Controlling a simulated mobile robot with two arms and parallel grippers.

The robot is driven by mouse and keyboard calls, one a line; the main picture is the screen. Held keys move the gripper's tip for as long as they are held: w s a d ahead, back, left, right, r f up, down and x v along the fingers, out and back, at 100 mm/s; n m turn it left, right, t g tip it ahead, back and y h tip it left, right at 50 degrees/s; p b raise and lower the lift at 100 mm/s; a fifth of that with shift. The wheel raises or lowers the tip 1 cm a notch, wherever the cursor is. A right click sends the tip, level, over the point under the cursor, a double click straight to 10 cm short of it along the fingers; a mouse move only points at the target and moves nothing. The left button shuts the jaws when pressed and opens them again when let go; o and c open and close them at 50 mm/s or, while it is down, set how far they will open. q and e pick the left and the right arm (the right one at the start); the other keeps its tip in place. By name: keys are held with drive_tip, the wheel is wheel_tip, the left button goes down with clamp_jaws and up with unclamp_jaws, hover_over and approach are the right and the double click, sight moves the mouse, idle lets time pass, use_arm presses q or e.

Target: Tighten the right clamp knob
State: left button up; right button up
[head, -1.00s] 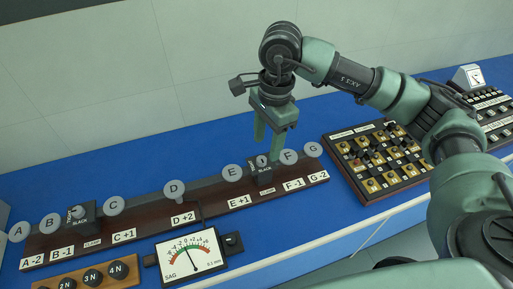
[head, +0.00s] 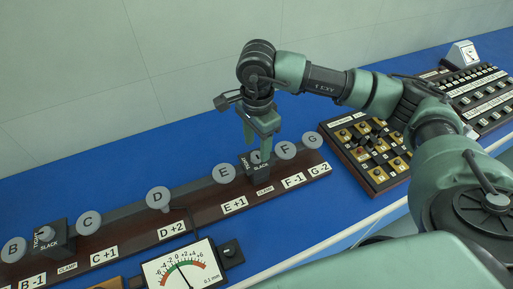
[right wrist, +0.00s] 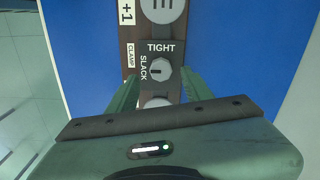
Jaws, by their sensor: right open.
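The right clamp is a dark block (head: 247,164) between discs E and F on the brown rail. In the right wrist view its round grey knob (right wrist: 158,73) has a dark mark pointing left, toward the SLACK label; TIGHT is printed above. My right gripper (head: 262,153) points down at this clamp. In the right wrist view its two green fingers (right wrist: 160,88) are open, one on each side of the knob, with nothing between them but the view of the clamp. I cannot tell whether they touch it. My left gripper is not in view.
The left clamp (head: 52,238) stands on the rail between discs B and C. Discs E (head: 224,174) and F (head: 285,150) flank the right clamp closely. A dial gauge (head: 185,268) is in front. A switch panel (head: 350,150) lies to the right. Blue bench behind the rail is clear.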

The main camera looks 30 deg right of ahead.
sight(257, 155)
wheel_tip(257, 155, down, 2)
drive_tip(key=shift+f, duration=0.1)
drive_tip(key=shift+w+f+p, duration=0.1)
drive_tip(key=shift+f+p, duration=0.2)
drive_tip(key=shift+f, duration=0.2)
clamp_jaws()
